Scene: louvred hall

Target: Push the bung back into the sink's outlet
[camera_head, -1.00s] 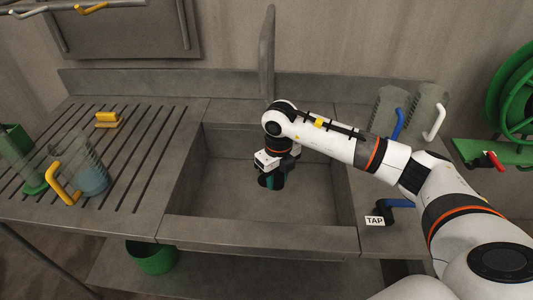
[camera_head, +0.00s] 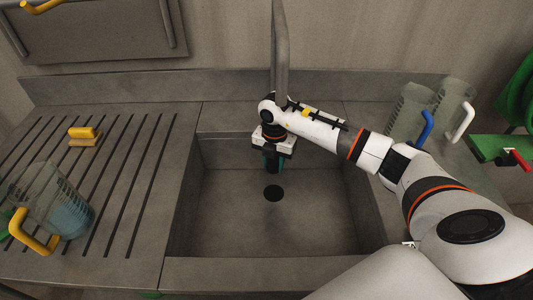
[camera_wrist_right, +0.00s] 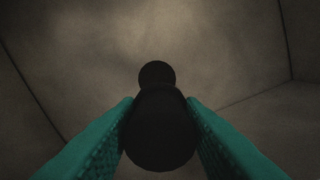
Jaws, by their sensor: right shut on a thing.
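The sink (camera_head: 225,215) is a grey basin with a round dark outlet (camera_head: 273,193) in its floor. My right gripper (camera_head: 272,165) hangs over the basin, above and just behind the outlet in the head view. In the right wrist view its teal fingers (camera_wrist_right: 160,122) are shut on the bung (camera_wrist_right: 162,135), a black round piece. A smaller dark disc just beyond the bung looks like the outlet (camera_wrist_right: 157,74), partly hidden by it. The bung is apart from the outlet in the head view, where I cannot make it out clearly. My left gripper is not in view.
An upright spout (camera_head: 280,50) stands behind the sink, close to my right arm. Jugs with blue (camera_head: 409,112) and white handles stand at right.

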